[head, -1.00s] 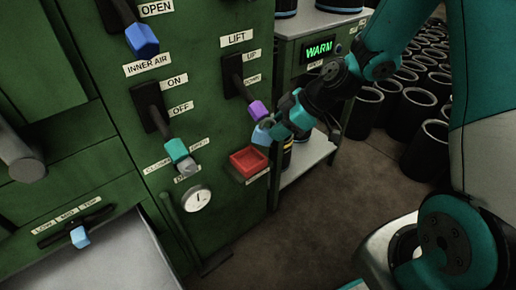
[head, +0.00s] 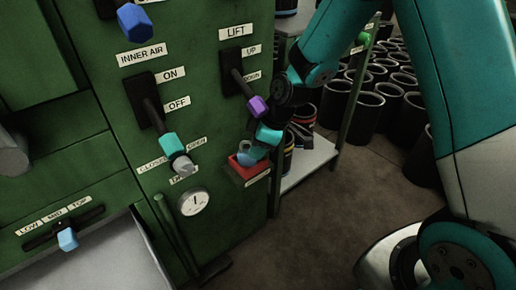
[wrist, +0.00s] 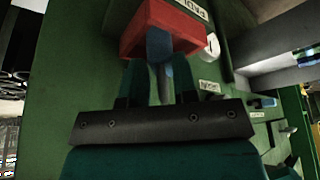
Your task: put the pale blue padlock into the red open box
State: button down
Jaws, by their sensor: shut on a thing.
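The pale blue padlock (head: 246,151) is at the red open box (head: 236,168) on the green machine's front, overlapping the box's opening in the head view. My gripper (head: 262,141) is shut on the padlock from the upper right. In the wrist view the padlock (wrist: 159,45) sits between my fingers (wrist: 160,82), in front of the red box (wrist: 135,35). Its far end overlaps the box. I cannot tell whether the padlock touches the box floor.
The purple-tipped lift lever (head: 257,106) is just above my gripper. A teal-tipped lever (head: 171,146) and a round gauge (head: 193,201) are left of the box. A shelf (head: 306,162) with cans stands to the right.

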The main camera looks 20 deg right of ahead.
jog(key=c, duration=0.9)
grip_release()
jog(key=shift+r, duration=0.25)
jog(key=shift+s+d+r+p, duration=0.1)
jog(key=shift+d+r+p, duration=0.1)
jog(key=shift+r+p, duration=0.4)
jog(key=s+d+p, duration=0.1)
jog(key=s+d, duration=0.5)
jog(key=d, duration=0.4)
jog(key=s+a+r+m+g, duration=0.1)
jog(key=s+a+r, duration=0.2)
jog(key=a+r, duration=0.25)
jog(key=s+a+r+m, duration=0.1)
jog(key=s+a+r, duration=0.25)
jog(key=r, duration=0.25)
jog(key=s+a+r+m, duration=0.1)
jog(key=s+a+r, duration=0.1)
jog(key=s+r, duration=0.2)
jog(key=s+a+r+m+g, duration=0.1)
jog(key=s+a+r+m, duration=0.1)
jog(key=s, duration=0.5)
jog(key=shift+s+a+r+m, duration=0.3)
jog(key=shift+a+r, duration=0.5)
jog(key=shift+r, duration=0.05)
